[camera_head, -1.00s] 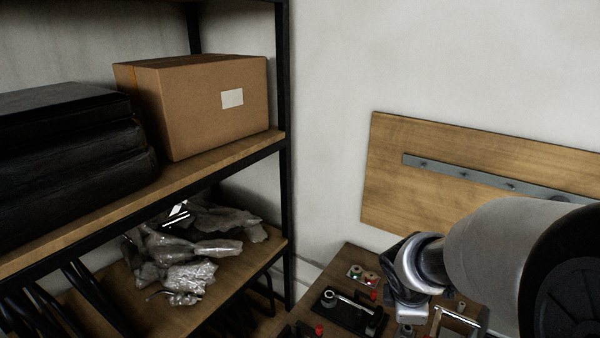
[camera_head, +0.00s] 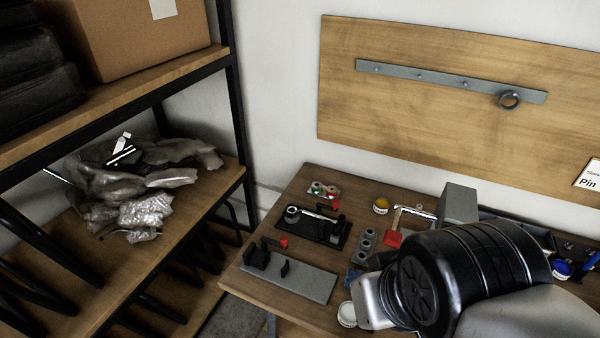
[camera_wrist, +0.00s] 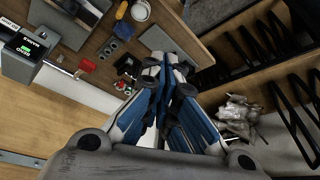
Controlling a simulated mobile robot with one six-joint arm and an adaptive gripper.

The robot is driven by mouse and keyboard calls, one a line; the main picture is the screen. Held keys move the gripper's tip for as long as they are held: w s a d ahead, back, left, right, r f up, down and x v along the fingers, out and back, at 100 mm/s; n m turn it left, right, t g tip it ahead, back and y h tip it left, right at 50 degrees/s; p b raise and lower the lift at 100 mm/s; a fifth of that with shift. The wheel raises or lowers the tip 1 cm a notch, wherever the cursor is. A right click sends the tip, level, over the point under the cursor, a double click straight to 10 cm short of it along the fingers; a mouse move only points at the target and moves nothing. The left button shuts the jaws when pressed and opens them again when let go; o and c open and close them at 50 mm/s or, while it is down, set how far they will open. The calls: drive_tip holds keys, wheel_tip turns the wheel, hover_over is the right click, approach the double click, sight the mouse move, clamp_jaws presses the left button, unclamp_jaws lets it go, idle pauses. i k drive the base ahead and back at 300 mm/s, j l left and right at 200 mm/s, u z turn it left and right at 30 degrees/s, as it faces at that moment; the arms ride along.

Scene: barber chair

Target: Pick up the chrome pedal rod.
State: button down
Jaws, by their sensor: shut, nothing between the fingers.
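A shiny chrome piece (camera_head: 121,156) with a white tag lies among crumpled clear wrap (camera_head: 150,210) on the lower shelf at left; a thin bright rod end (camera_head: 57,176) sticks out at the wrap's left. A chrome bar (camera_head: 318,215) also lies on a black fixture (camera_head: 325,234) on the workbench. I cannot tell for certain which is the pedal rod. My gripper (camera_wrist: 166,62) shows in the wrist view, shut and empty, apart from the shelf and bench. The wrap (camera_wrist: 240,115) is right of it there. My arm covers the bench's right part in the head view.
The workbench (camera_head: 240,283) holds a grey plate (camera_head: 300,282), a red clamp (camera_head: 393,239), jars and small parts. A black shelf post (camera_head: 236,110) stands between shelf and bench. A cardboard box (camera_head: 140,40) and black cases sit on the upper shelf.

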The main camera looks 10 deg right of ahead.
sight(339, 224)
drive_tip(key=i+j+z, duration=0.25)
drive_tip(key=z, duration=0.15)
drive_tip(key=i+j+z, duration=0.15)
drive_tip(key=j+z, duration=0.2)
drive_tip(key=i+j+z, duration=0.15)
drive_tip(key=j+z, duration=0.6)
drive_tip(key=j, duration=0.15)
